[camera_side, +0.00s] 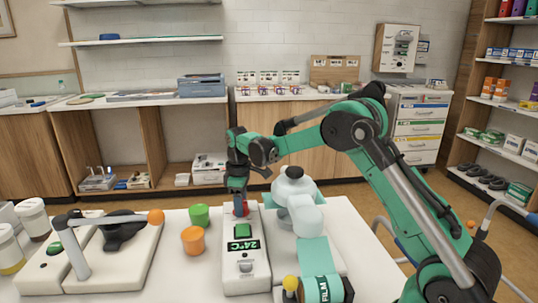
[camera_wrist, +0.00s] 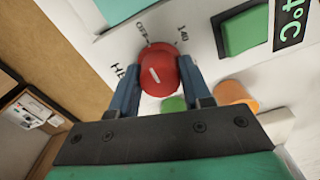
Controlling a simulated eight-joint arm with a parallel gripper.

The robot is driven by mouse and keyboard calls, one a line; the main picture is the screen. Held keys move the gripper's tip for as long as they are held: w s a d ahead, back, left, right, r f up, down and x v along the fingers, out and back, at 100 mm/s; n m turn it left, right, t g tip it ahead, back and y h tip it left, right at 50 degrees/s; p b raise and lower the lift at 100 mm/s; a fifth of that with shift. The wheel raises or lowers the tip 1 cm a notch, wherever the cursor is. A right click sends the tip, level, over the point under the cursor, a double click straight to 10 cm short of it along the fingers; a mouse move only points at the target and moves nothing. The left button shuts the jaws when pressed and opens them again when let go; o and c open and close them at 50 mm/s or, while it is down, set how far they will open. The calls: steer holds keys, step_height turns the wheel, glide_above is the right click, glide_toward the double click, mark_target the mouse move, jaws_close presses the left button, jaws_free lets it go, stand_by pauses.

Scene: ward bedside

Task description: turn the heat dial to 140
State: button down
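The red heat dial (camera_wrist: 160,70) sits on the white face of a device, which also shows in the side view (camera_side: 246,268). A short white line on the dial slants, its upper end leaning toward the OFF side. "OFF" is printed above left of the dial and "140" above right. My gripper (camera_wrist: 157,76) has one blue finger on each side of the dial, and both appear to touch it. In the side view my gripper (camera_side: 240,205) comes down from above onto the red dial at the device's far end.
The device carries a green button (camera_side: 243,231) and a display reading 24°C (camera_side: 241,245). A green cup (camera_side: 199,215) and an orange cup (camera_side: 194,240) stand to its left. A white rounded appliance (camera_side: 296,190) stands close on its right, with a film roll (camera_side: 322,289) nearer the camera.

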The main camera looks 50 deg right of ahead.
steer(key=shift+m, duration=0.4)
steer(key=m, duration=0.4)
steer(key=shift+m, duration=0.4)
steer(key=m, duration=0.6)
stand_by(0.4)
steer(key=shift+c, duration=1.9)
jaws_free()
steer(key=shift+r, duration=2.85)
